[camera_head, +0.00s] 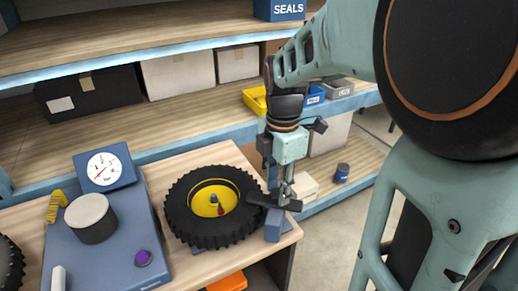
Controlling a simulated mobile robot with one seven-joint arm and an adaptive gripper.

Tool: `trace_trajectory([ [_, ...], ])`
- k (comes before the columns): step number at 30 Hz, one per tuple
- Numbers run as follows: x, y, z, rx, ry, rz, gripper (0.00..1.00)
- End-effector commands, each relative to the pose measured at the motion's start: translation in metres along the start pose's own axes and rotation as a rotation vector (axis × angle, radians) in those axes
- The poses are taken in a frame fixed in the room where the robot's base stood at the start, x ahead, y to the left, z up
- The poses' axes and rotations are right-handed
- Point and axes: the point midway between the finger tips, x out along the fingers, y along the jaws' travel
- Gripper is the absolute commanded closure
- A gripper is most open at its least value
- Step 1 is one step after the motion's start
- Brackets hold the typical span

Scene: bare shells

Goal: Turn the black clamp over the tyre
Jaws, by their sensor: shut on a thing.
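The tyre (181,210) is black and knobbly with a yellow rim (213,197), lying flat on the wooden bench near its right edge. The black clamp (272,201) is a dark bar at the tyre's right side, beside a blue block (274,226). Its left end reaches the tyre's edge; I cannot tell whether it touches the tyre. My gripper (287,198) points down from above and is shut on the clamp. Its fingertips are small in this view and partly merge with the clamp.
Shelves with boxes (178,74) and a yellow bin (255,100) are behind. An orange item (228,282) is below the bench top.

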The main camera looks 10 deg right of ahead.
Motion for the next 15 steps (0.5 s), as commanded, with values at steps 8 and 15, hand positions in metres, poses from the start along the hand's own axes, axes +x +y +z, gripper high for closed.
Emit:
trace_trajectory([
  [8, -0.0007, 0.0007, 0.0, -0.014, -0.001, 0.002, 1.0],
  [15, -0.0007, 0.0006, -0.0001, -0.014, -0.001, 0.002, 0.66],
])
